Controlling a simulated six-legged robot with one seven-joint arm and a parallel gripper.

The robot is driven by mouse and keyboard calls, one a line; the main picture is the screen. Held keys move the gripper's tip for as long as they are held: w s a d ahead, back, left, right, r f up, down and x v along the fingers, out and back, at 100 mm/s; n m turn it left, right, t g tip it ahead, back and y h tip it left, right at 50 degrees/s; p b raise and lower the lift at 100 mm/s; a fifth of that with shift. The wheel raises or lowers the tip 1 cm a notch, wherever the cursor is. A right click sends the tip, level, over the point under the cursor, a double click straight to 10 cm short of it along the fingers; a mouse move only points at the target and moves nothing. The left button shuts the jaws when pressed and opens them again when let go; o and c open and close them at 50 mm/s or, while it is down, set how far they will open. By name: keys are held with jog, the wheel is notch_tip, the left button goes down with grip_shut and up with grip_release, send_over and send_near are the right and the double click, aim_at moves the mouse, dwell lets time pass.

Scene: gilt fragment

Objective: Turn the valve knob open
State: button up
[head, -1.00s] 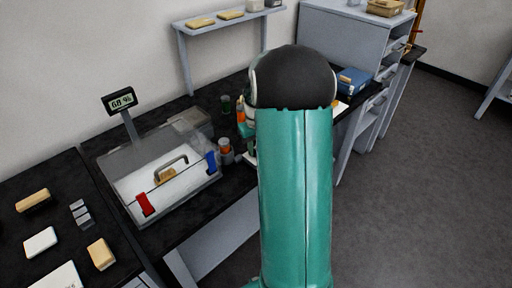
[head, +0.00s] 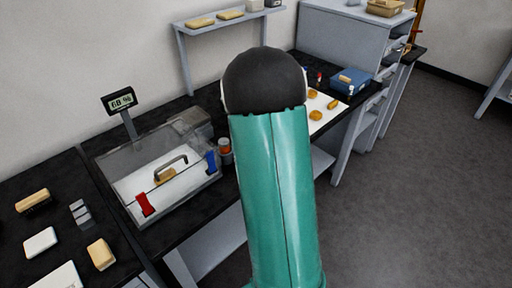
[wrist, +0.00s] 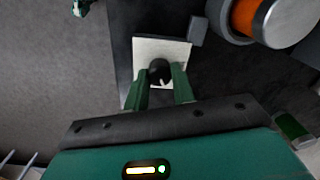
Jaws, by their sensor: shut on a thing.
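The valve knob (wrist: 159,68) is a small dark round knob with a light mark on it. It sits on a square white plate (wrist: 147,48) in the wrist view. My gripper (wrist: 163,80) has its two green fingers on either side of the knob, shut on it. The knob's lower part is hidden between the fingers. In the head view my arm hides the gripper and the knob.
A jar with an orange band (wrist: 245,17) stands close right of the plate; the head view shows it (head: 225,147) beside a clear box (head: 130,164) with red and blue latches. A white sheet (head: 322,119) with orange-brown pieces lies beyond my arm.

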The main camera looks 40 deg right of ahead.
jog(key=m, duration=0.5)
jog(key=shift+m, duration=0.3)
dwell(0.4)
jog(key=o, duration=1)
notch_tip(320, 180, up, 14)
jog(key=shift+a, duration=0.15)
